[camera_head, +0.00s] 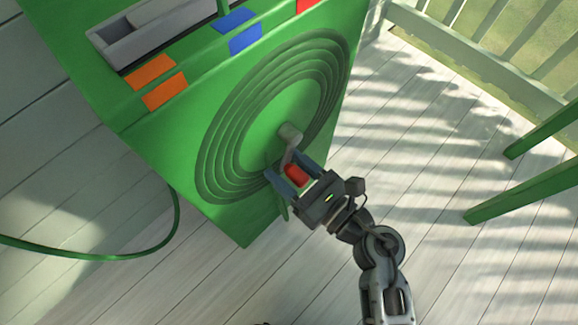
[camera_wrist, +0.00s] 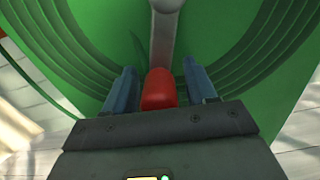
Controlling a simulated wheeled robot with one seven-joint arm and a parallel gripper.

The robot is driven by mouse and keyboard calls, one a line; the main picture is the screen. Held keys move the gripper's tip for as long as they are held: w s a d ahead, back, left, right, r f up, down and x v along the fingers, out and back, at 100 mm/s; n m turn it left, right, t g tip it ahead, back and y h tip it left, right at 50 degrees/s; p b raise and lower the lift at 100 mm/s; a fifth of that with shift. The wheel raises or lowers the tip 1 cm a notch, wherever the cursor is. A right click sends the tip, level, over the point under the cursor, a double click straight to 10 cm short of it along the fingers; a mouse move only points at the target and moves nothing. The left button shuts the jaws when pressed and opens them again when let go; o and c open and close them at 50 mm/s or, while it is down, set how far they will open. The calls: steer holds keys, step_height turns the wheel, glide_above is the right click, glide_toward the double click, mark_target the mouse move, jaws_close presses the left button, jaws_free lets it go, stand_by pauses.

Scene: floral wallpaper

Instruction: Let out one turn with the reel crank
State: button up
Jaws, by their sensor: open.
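The reel crank (camera_head: 290,138) is a grey arm with a red knob (camera_head: 297,175) at its lower end. It sits at the middle of a round ringed reel face (camera_head: 229,139) on the front of a green box. In the wrist view the grey crank arm (camera_wrist: 165,40) runs down to the red knob (camera_wrist: 159,89). My gripper (camera_head: 286,176) is open around the knob. One blue finger is on each side of it in the wrist view (camera_wrist: 159,88), with a visible gap on both sides. The knob's lower end is hidden by the gripper body.
The green box (camera_head: 165,150) carries orange, blue and red patches and a grey tray (camera_head: 115,45) on top. A green hose (camera_head: 120,257) curves away at the lower left. Green furniture legs (camera_head: 515,192) and a pale railing (camera_head: 480,55) stand right. Bare plank floor (camera_head: 430,140) lies between.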

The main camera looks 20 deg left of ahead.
mark_target(307, 184)
steer(key=shift+p+v, duration=0.95)
steer(key=shift+v, duration=2.95)
steer(key=shift+w+r+p, duration=0.1)
steer(key=shift+w+p, duration=0.05)
steer(key=shift+p, duration=0.2)
